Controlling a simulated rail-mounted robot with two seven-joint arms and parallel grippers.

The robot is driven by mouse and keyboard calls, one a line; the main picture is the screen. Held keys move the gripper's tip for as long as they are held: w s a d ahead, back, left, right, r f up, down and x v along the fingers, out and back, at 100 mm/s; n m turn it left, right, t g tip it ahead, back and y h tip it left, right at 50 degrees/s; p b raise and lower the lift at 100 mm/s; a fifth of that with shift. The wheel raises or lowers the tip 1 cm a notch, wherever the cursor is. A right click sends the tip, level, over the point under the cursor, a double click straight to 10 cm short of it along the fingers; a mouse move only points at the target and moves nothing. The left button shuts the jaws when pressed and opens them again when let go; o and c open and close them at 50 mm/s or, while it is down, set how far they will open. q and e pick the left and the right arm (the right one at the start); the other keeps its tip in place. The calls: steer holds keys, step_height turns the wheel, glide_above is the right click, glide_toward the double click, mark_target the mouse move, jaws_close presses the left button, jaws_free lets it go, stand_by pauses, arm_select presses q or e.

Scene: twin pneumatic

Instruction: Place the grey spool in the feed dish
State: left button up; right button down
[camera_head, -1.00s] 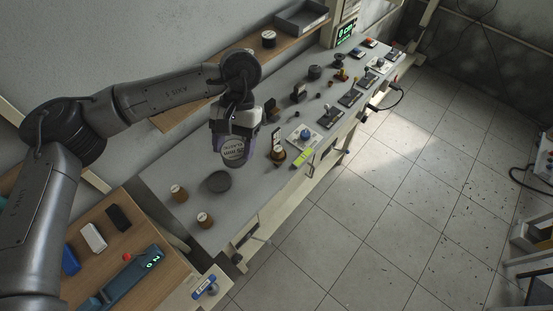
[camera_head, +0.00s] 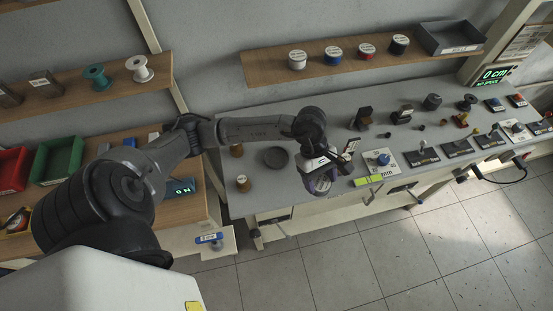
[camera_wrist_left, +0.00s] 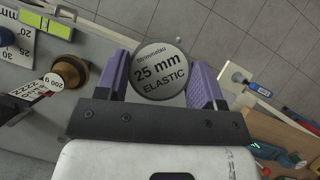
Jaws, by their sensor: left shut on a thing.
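My left gripper (camera_head: 319,184) is shut on a round grey-faced spool (camera_head: 322,186). In the left wrist view the spool (camera_wrist_left: 160,68) sits between the two purple fingers, its face reading "25 mm ELASTIC". The feed dish (camera_head: 276,157), a dark, shallow round dish, appears empty on the grey bench. In the head view the held spool appears to the right of the dish and nearer the bench's front edge, apart from it. The wrist view does not show the dish. My right gripper is in neither view.
A white plate with a blue knob (camera_head: 383,159) and a yellow-green strip (camera_head: 368,181) lie right of the gripper. A shelf (camera_head: 270,70) with several spools runs behind.

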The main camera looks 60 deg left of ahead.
arm_select(q)
steer(key=a+f+n+t, duration=0.1)
steer(key=a+f+n, duration=0.1)
steer(key=a, duration=0.5)
steer(key=s+a+f+n+t+y, duration=0.1)
steer(key=a+f+n, duration=0.2)
steer(key=a, duration=0.4)
steer(key=s+a+f+n+t+b, duration=0.1)
steer(key=a+f+n, duration=0.2)
steer(key=a+f, duration=0.2)
steer(key=shift+s+a+t+y, duration=0.15)
steer(key=shift+a+t+y, duration=0.2)
steer(key=shift+a, duration=0.65)
steer(key=shift+f, duration=2.05)
steer(key=shift+a, duration=0.1)
steer(key=shift+f, duration=0.1)
steer(key=o, duration=1)
